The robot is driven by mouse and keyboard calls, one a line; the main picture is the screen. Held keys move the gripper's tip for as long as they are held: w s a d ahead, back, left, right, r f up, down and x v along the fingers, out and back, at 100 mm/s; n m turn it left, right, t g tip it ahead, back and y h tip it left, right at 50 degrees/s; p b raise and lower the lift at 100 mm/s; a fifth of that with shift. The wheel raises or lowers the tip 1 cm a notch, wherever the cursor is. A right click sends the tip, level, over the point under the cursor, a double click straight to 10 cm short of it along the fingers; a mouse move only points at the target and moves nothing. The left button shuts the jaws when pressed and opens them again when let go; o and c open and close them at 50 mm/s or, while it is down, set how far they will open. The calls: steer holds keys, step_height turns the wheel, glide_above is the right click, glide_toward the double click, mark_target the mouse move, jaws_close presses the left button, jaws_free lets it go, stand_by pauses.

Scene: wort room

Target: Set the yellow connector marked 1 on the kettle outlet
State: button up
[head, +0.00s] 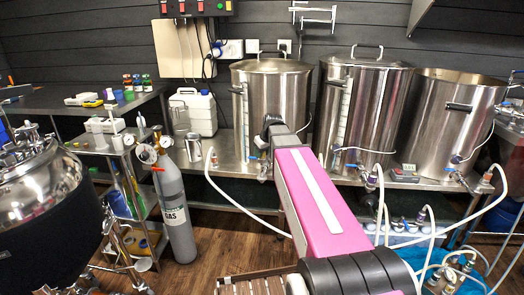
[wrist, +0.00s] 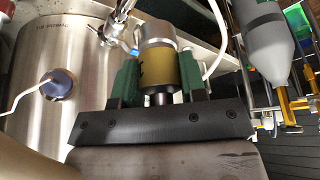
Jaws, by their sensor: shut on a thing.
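My gripper (wrist: 158,85) shows in the wrist view, its green fingers shut on the yellow connector (wrist: 161,68). The connector has a yellow band with a partly visible dark mark and a silver end pointing away from the gripper. A steel kettle (wrist: 55,80) fills the left of that view. A metal valve with a blue handle (wrist: 134,51) is close beside the connector's silver end; I cannot tell whether they touch. In the head view, my arm reaches to the front of the left kettle (head: 265,100) and hides most of its outlet, the gripper and the connector.
Two more kettles, the middle one (head: 365,110) and the right one (head: 447,115), stand on the steel bench with valves and white hoses. A grey gas cylinder (head: 175,210) stands at left, by a shelf cart and a large vessel (head: 35,190). A white jug (head: 196,110) is left of the kettles.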

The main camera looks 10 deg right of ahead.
steer(key=shift+f, duration=2.75)
steer(key=shift+f, duration=1.25)
steer(key=o, duration=1.1)
steer(key=v, duration=1)
steer(key=shift+s+r, duration=0.15)
steer(key=shift+r, duration=0.05)
steer(key=s+a+f+m+g+h, duration=0.2)
steer(key=s+f+m+g, duration=0.2)
steer(key=s+f, duration=1.3)
step_height(320, 180, down, 4)
steer(key=shift+s+f+m, duration=0.1)
steer(key=shift+s+m, duration=0.2)
steer(key=shift+m, duration=0.5)
